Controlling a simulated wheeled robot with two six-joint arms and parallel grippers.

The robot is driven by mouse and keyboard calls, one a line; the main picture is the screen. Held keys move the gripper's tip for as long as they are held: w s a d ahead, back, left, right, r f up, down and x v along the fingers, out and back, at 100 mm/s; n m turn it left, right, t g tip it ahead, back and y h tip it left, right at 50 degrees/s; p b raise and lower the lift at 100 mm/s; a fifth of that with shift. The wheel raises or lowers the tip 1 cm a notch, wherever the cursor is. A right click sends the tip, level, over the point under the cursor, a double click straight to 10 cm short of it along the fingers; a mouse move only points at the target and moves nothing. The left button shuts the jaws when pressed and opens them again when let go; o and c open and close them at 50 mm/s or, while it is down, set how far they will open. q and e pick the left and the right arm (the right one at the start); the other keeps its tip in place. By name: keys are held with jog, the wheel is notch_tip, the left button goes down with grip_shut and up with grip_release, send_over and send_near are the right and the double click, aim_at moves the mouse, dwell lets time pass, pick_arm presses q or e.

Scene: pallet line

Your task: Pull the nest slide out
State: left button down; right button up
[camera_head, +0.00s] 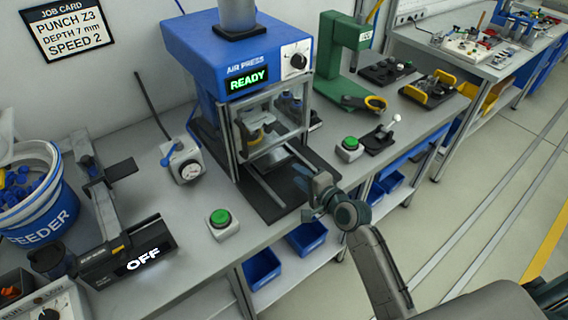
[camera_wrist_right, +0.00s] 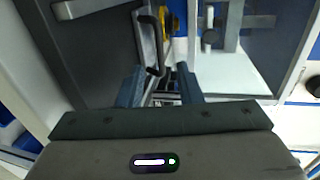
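The blue air press (camera_head: 250,60) stands on the bench with a lit READY sign. Its framed guard shows a yellow nest part (camera_head: 256,131) inside, and two pale rails (camera_head: 266,187) run forward over a dark base plate. My right gripper (camera_head: 318,190) is at the front right of this plate. In the right wrist view, its two fingers (camera_wrist_right: 159,88) are apart with a gap between them. A black bar handle (camera_wrist_right: 155,45) lies just beyond the fingertips, with a yellow part (camera_wrist_right: 171,22) behind it. I cannot tell whether a finger touches the handle. My left gripper is not seen.
A green button box (camera_head: 222,222) stands left of the plate and another (camera_head: 349,147) right of it. A dial gauge box (camera_head: 184,162), a black unit reading OFF (camera_head: 125,262) and a blue feeder bucket (camera_head: 35,195) are at left. A green stand (camera_head: 343,60) is behind at right.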

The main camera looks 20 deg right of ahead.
jog(key=p+x, duration=0.1)
jog(key=x, duration=0.7)
jog(key=shift+c, duration=0.2)
grip_shut()
